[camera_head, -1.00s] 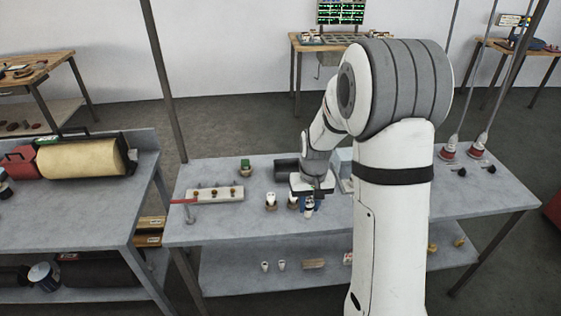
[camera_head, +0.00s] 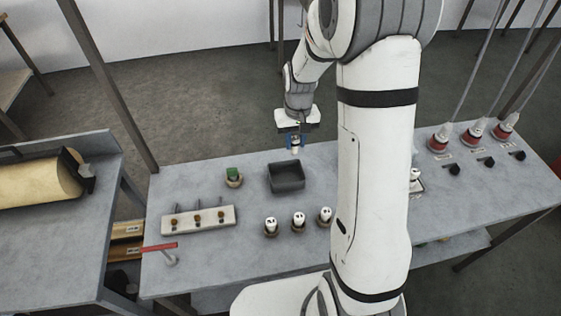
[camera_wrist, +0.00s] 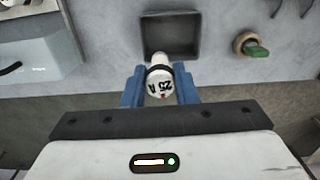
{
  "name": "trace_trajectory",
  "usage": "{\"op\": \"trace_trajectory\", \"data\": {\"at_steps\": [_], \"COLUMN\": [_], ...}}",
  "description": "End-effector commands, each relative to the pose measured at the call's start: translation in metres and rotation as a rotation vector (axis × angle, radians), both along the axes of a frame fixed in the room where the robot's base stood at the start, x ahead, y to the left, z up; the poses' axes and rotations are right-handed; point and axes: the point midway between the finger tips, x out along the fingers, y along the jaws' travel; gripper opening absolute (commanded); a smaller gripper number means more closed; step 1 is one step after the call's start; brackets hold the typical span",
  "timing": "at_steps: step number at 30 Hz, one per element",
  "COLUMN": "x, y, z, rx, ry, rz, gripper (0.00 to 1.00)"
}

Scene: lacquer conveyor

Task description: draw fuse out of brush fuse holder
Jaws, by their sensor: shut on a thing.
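My gripper (camera_head: 295,148) is raised behind the dark open tray (camera_head: 286,175), near the table's back edge. In the wrist view its blue fingers (camera_wrist: 159,84) are shut on a white fuse (camera_wrist: 159,83) with a rounded end marked 25 A; the fuse also shows small in the head view (camera_head: 295,151). Three white marked pieces stand in brown round bases at the front: left (camera_head: 271,224), middle (camera_head: 298,218) and right (camera_head: 325,214). I cannot tell which base is the brush fuse holder. My arm passes just right of the right one.
A pale block with several brass posts (camera_head: 198,218) and a red-handled lever (camera_head: 160,247) are at left. A green knob (camera_head: 233,175) stands left of the tray. Bare table lies between tray and bases.

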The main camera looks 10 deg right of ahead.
Motion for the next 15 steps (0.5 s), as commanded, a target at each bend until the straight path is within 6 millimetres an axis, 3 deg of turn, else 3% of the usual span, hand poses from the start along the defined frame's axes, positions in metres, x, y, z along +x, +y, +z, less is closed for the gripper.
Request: {"op": "trace_trajectory", "data": {"at_steps": [8, 15], "x": [0.000, -0.001], "y": [0.005, 0.005], "z": [-0.012, -0.041], "rx": [0.000, 0.000], "ry": [0.001, 0.002], "rz": [0.011, 0.011], "gripper": [0.00, 0.00]}}
